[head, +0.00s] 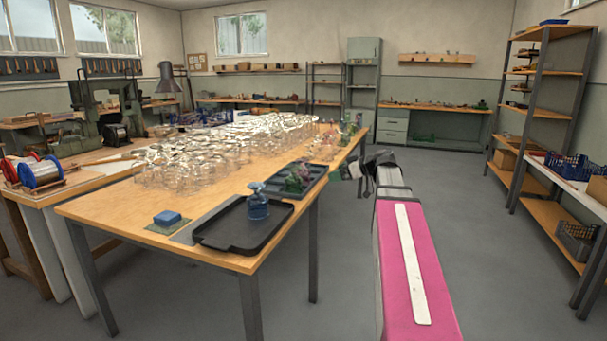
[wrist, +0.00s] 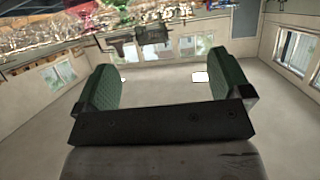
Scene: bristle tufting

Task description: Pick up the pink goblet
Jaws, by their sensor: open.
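A small pink goblet (head: 304,170) appears to stand among green ones in the farther dark tray (head: 312,187) on the wooden table. It is small and partly overlapped, so its shape is unclear. A blue goblet (head: 258,204) stands upright in the nearer black tray (head: 225,240). My gripper (head: 347,172) is off the table's right edge, to the right of the farther tray and apart from the goblets. In the wrist view my gripper (wrist: 168,72) has its two green pads wide apart with nothing between them.
Many clear glasses (head: 215,150) crowd the table behind the trays. More coloured pieces (head: 350,130) stand at its far right end. A blue block (head: 167,218) lies on a green pad at the near left. Open floor lies right of the table, before shelves (head: 550,110).

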